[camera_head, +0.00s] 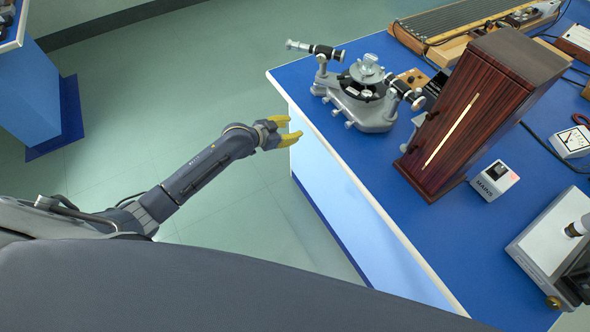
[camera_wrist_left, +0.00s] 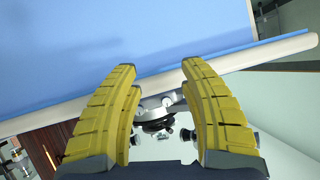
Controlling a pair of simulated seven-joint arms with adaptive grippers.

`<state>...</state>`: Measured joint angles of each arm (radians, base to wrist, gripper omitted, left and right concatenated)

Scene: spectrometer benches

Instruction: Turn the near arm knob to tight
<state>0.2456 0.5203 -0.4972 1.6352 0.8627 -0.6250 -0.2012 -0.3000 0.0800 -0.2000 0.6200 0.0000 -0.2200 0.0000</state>
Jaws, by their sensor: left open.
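The spectrometer (camera_head: 366,90) stands on the blue bench near its left corner, with a grey base, a round central table and two telescope-like arms. Small knobs (camera_head: 348,125) show low on its base; which one is the near arm knob I cannot tell. My left gripper (camera_head: 290,131) is open and empty, off the bench's left edge, left of and below the spectrometer in the head view. In the left wrist view its yellow fingers (camera_wrist_left: 160,72) are spread, and the spectrometer (camera_wrist_left: 155,122) shows between them, apart from them. My right gripper is not in view.
A tall dark wooden box (camera_head: 470,115) stands right of the spectrometer, with a small white device (camera_head: 494,180) beside it. The blue bench (camera_head: 420,240) has a pale edge close to my left gripper. Open floor lies left of the bench.

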